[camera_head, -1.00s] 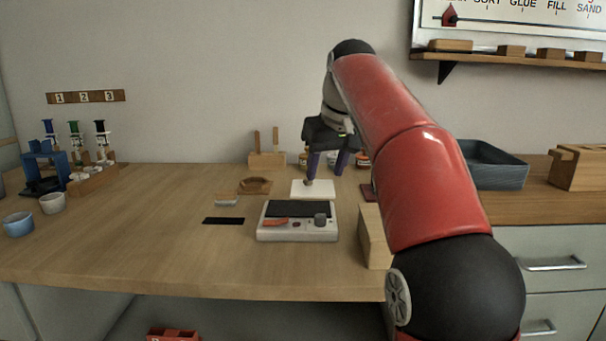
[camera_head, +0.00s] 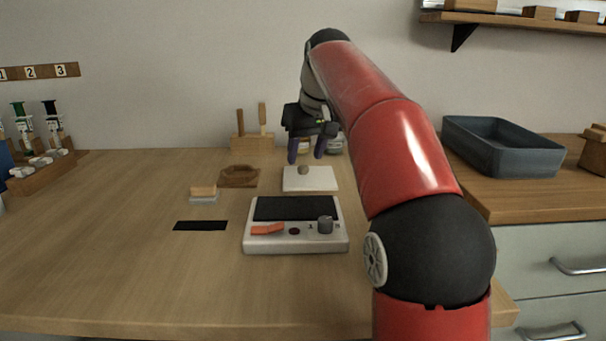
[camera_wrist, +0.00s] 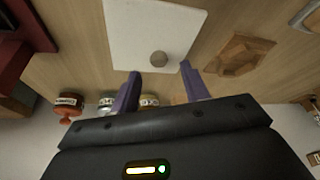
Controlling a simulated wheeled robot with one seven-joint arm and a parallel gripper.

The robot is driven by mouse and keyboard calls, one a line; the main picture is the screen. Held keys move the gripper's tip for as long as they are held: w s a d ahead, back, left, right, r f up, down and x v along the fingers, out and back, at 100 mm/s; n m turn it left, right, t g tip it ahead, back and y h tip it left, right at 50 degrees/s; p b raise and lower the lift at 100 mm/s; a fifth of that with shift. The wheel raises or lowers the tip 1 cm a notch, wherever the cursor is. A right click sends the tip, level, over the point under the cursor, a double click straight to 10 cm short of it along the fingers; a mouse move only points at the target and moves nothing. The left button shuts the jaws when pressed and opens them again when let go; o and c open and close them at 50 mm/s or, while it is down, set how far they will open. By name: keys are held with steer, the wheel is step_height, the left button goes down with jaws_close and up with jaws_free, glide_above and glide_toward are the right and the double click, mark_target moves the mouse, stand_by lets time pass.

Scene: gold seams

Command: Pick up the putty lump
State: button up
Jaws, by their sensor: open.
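The putty lump (camera_head: 303,170) is a small grey-brown round piece on a white square tile (camera_head: 322,184) behind the grey device. It also shows in the wrist view (camera_wrist: 159,59), near the edge of the white tile (camera_wrist: 125,30). My gripper (camera_head: 305,158) is open and empty, with purple fingers pointing down. In the wrist view its fingertips (camera_wrist: 159,70) stand apart, one to each side of the lump's line. The lump is not between the fingers' inner faces as far as I can see. The head view shows the fingertips just above the lump's level.
A grey device (camera_head: 295,238) with a dark top and a knob stands in front of the tile. A brown wooden dish (camera_head: 239,177) and a small block (camera_head: 203,192) are to its left. Small jars (camera_wrist: 68,104) stand behind. A blue-grey bin (camera_head: 503,160) is at right.

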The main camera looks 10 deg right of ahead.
mark_target(303, 169)
steer(key=x, duration=0.3)
steer(key=shift+s+r, duration=0.1)
steer(key=shift+c, duration=0.3)
jaws_close()
steer(key=shift+r, duration=0.1)
